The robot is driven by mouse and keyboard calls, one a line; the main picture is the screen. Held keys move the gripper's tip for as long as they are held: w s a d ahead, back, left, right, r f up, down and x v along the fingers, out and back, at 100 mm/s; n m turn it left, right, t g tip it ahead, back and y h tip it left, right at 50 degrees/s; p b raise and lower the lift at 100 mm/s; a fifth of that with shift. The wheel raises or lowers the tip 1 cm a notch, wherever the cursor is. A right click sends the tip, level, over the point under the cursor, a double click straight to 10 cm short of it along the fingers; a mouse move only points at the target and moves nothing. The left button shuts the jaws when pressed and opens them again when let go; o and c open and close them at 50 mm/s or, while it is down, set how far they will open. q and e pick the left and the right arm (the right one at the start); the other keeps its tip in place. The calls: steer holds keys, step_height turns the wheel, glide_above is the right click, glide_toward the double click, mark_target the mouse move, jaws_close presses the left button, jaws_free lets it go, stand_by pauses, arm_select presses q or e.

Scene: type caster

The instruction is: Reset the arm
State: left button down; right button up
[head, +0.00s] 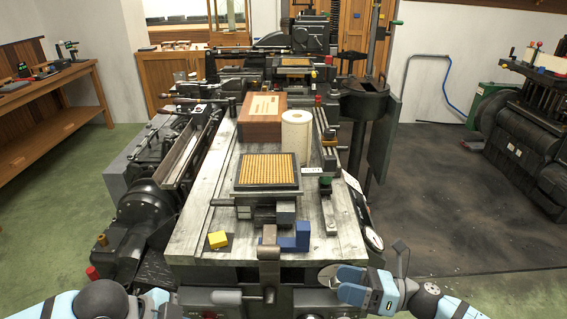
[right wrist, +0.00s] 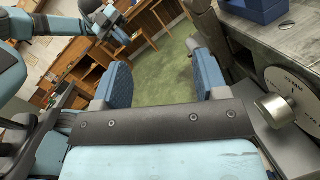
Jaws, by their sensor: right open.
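My right gripper (head: 352,284) is at the lower right of the head view, just off the front right corner of the caster's grey bed (head: 190,235). In the right wrist view, its two blue finger pads (right wrist: 162,82) stand wide apart with nothing between them, only floor behind. My left arm (head: 100,300) comes in at the lower left of the head view. A hand of the left arm (right wrist: 108,22) seems to show at the top left of the right wrist view, too small to read its fingers.
On the bed are a yellow block (head: 218,239), a blue L-shaped block (head: 295,238), a brass-coloured grid plate (head: 267,171), a white roll (head: 296,136) and a wooden box (head: 262,116). A round dial (right wrist: 292,88) and knob (right wrist: 273,107) are close to my right gripper. Green floor lies left.

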arm_select(q)
steer(key=w+d+f+n+t+h, duration=0.1)
steer(key=d+f+n+t, duration=0.4)
steer(key=f+n+t, duration=0.15)
steer(key=s+a+f+n+t+y, duration=0.1)
steer(key=s+a+f+n+y, duration=0.1)
steer(key=s+a+f+n, duration=0.3)
steer(key=s+a+f+n+t+y, duration=0.1)
steer(key=s+f+n+y, duration=0.15)
steer(key=f, duration=0.45)
arm_select(e)
steer(key=s+d+f+n+t+h, duration=0.3)
steer(key=s+f+n+h, duration=0.6)
steer(key=n, duration=0.5)
steer(key=s+d+f+n+t+h, duration=0.3)
steer(key=s+f+n+h, duration=0.55)
steer(key=n, duration=0.65)
arm_select(q)
step_height(320, 180, up, 13)
steer(key=a+p, duration=0.1)
steer(key=p, duration=1.3)
steer(key=shift+s+m+p, duration=0.3)
steer(key=shift+p, duration=0.1)
arm_select(e)
step_height(320, 180, up, 11)
steer(key=y, duration=0.2)
steer(key=shift+w+d+t, duration=0.3)
